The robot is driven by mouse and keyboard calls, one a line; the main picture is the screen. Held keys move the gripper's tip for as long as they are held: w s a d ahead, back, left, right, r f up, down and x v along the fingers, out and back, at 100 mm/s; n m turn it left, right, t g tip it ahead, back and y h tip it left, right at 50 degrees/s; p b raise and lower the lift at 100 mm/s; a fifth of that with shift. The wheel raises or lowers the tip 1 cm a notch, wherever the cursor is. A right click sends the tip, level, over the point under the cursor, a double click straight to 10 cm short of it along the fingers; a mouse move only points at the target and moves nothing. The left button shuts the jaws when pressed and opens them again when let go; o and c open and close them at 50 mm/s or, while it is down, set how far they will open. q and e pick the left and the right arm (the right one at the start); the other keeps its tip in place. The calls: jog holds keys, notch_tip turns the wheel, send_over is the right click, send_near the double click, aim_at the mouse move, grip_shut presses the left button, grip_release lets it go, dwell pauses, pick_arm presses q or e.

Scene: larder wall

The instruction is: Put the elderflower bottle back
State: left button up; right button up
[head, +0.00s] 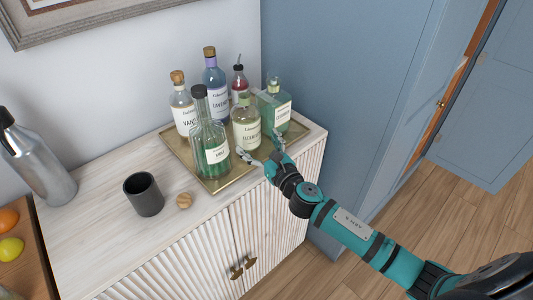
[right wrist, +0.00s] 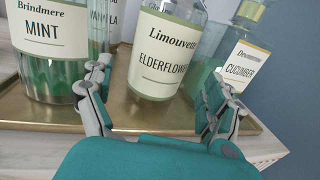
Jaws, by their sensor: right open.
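The elderflower bottle (head: 246,130), pale green with a cream label, stands on the brass tray (head: 215,186) among the other bottles. Its label reads "Limouvette Elderflower" in the right wrist view (right wrist: 162,48). My right gripper (head: 262,148) is open at the tray's front right, its fingers pointing at the bottle. In the right wrist view the open fingers (right wrist: 158,82) show on either side of the bottle's lower part, with gaps to it. The bottle's top is out of the right wrist view. My left gripper is not in view.
The mint bottle (head: 209,145) stands left of the elderflower bottle and the cucumber bottle (head: 276,108) right. Vanilla (head: 181,105), lavender (head: 214,80) and a red bottle (head: 239,82) stand behind. A dark cup (head: 143,195) and a cork stopper (head: 183,200) are on the cabinet.

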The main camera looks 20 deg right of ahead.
jog(key=s, duration=0.4)
jog(key=shift+s+d, duration=0.35)
jog(key=shift+s, duration=0.05)
